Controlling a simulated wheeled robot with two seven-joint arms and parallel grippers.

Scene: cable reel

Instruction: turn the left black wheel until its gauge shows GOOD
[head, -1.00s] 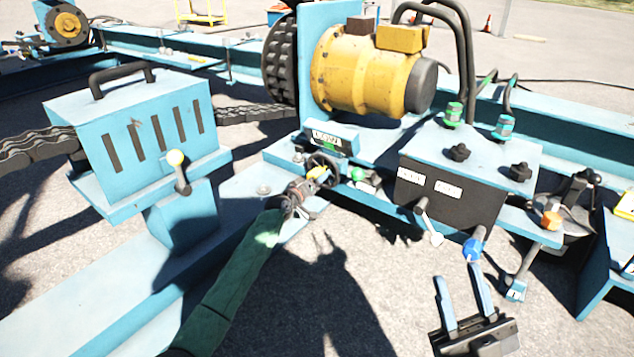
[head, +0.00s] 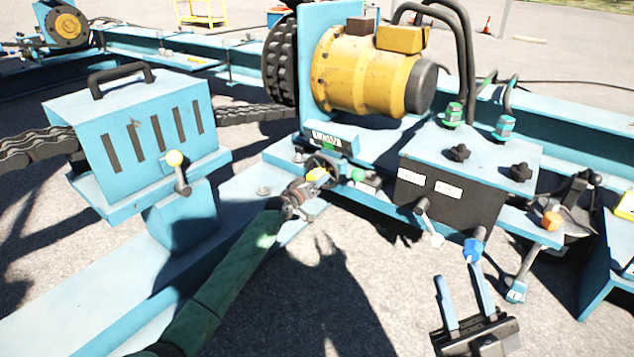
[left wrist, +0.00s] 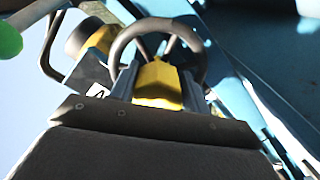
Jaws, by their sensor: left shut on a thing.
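The black wheel (head: 327,161) is a small handwheel below a teal gauge box in the middle of the head view. Its dark rim (left wrist: 121,46) shows large in the left wrist view. My left gripper (head: 314,178) is at the wheel, shut on a yellow piece (left wrist: 158,84) at its near side. The gauge (head: 327,138) has a white label with dark lettering too small to read.
A green knob (head: 358,174) sits close to the wheel's right. A teal slotted box (head: 150,140) with a yellow-knobbed lever stands left.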

